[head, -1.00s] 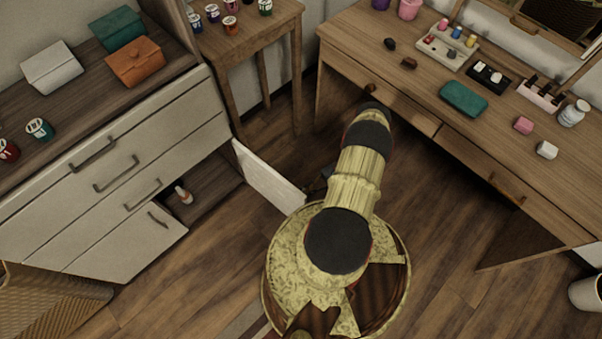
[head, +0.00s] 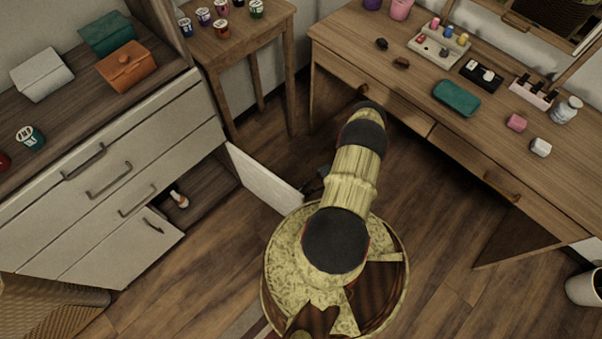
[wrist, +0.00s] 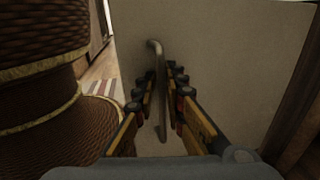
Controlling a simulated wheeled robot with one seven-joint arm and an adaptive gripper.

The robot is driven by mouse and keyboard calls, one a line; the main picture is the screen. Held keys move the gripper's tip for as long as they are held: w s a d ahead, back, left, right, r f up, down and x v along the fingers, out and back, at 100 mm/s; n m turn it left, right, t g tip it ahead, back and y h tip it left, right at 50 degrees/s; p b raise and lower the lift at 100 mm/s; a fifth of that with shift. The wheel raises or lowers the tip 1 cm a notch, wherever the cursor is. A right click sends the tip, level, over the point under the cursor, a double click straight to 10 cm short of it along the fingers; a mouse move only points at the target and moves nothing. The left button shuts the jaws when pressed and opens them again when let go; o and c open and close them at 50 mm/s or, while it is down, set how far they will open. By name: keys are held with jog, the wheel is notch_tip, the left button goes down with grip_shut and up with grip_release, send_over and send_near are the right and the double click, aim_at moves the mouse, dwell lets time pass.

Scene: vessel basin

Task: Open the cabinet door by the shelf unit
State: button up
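The white cabinet door (head: 262,177) stands swung out from the drawer cabinet (head: 110,165), its compartment open to view. In the wrist view the door's pale inner or outer face (wrist: 225,65) fills the middle, with a curved metal handle (wrist: 161,100) on it. My gripper (wrist: 164,75) has one finger on each side of the handle, with narrow gaps showing, so it looks open around it. In the head view my gripper (head: 317,184) is a small dark shape beside the door's free edge, mostly hidden by my arm.
A small bottle (head: 179,199) stands in the open compartment. A wooden stand (head: 240,45) with several small jars is behind. A dressing table (head: 410,95) is at right, a wicker basket (head: 50,308) at lower left, and a white bin (head: 585,288) at lower right. Floor is clear between.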

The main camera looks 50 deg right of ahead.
jog(key=v, duration=1.2)
dwell(0.3)
